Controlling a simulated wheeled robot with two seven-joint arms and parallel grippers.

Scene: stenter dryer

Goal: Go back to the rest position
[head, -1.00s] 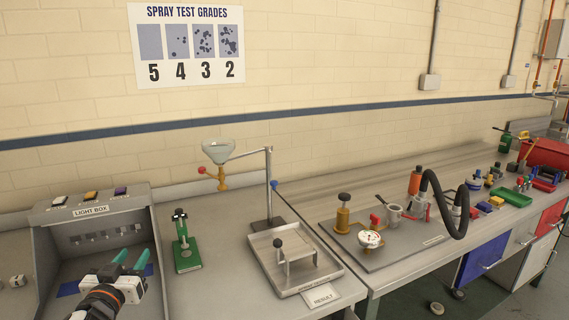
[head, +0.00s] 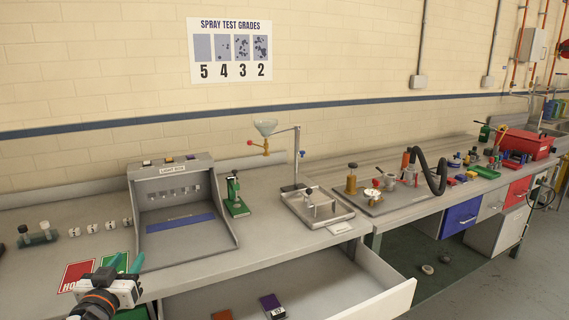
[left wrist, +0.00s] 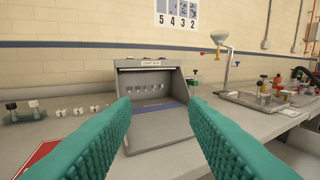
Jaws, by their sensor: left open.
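My left gripper (head: 124,264) is at the lower left of the head view, in front of the bench and left of the light box. Its two green fingers are apart with nothing between them. They also frame the lower part of the left wrist view (left wrist: 165,140). The grey light box (head: 228,215) stands on the bench with a blue strip (head: 180,224) inside; in the left wrist view the light box (left wrist: 118,75) lies ahead, between and beyond the fingers. My right gripper is not in view.
A red card (head: 76,276) lies near the gripper. A green stand (head: 236,208), a tray with a funnel stand (head: 317,220) and a red toolbox (head: 530,143) stand to the right.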

